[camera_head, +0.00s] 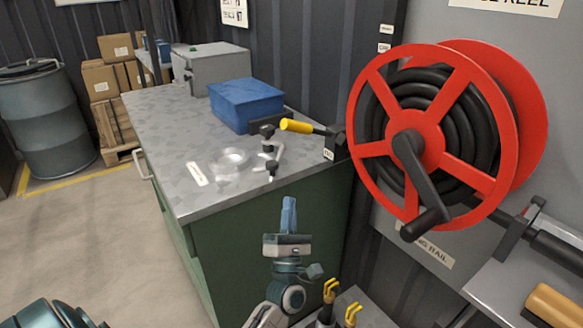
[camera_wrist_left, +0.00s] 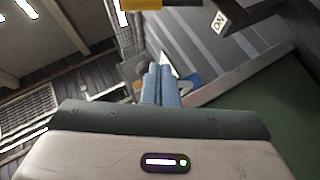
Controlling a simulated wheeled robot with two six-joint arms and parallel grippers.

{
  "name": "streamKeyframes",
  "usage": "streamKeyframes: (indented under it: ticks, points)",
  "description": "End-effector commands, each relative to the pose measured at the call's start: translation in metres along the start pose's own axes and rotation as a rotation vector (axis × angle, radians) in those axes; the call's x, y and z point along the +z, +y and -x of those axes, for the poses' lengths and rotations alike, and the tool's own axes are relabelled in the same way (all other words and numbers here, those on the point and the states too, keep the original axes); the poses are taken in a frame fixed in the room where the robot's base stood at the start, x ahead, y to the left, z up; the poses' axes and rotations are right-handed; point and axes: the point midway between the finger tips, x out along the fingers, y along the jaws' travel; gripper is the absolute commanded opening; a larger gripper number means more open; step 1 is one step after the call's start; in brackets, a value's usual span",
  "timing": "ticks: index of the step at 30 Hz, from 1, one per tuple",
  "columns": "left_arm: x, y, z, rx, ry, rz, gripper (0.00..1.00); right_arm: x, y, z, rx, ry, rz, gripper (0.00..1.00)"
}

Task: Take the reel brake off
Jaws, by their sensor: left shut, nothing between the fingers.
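The reel brake lever has a yellow grip (camera_head: 297,126) on a dark arm, lying roughly level and pointing left from its bracket beside the reel. A white ON label (camera_head: 328,154) sits below its pivot. In the left wrist view the yellow grip (camera_wrist_left: 150,4) shows at the top edge, with the ON label (camera_wrist_left: 218,20) to its right. The red hose reel (camera_head: 415,135) carries coiled black hose and a black crank. My left gripper (camera_head: 289,203) is shut and empty, fingers up, below the grip in the picture and apart from it. My right gripper is out of view.
A grey-topped green bench (camera_head: 165,120) carries a blue bin (camera_head: 245,105), a grey box (camera_head: 212,68), a clear dish (camera_head: 230,160) and a small metal clamp (camera_head: 268,150). Yellow-tipped tools (camera_head: 330,290) stand low near my left arm. Open floor lies left.

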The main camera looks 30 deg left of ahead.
Motion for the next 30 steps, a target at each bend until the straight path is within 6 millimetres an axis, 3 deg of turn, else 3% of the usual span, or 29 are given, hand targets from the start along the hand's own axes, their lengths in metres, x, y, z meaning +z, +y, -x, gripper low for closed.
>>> streamKeyframes:
  ticks: [5, 17, 23, 30]
  points:
    - [0.005, 0.022, -0.007, 0.083, 0.002, 0.097, 0.0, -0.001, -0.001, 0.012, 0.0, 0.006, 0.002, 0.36]
    - [0.006, 0.023, -0.012, 0.083, 0.002, 0.098, 0.0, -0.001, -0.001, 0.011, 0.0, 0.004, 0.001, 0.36]
    - [0.007, 0.026, -0.035, 0.083, 0.0, 0.098, 0.0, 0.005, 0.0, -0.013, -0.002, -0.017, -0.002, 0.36]
    - [0.007, 0.029, -0.072, 0.082, 0.0, 0.096, 0.0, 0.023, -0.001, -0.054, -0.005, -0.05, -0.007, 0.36]
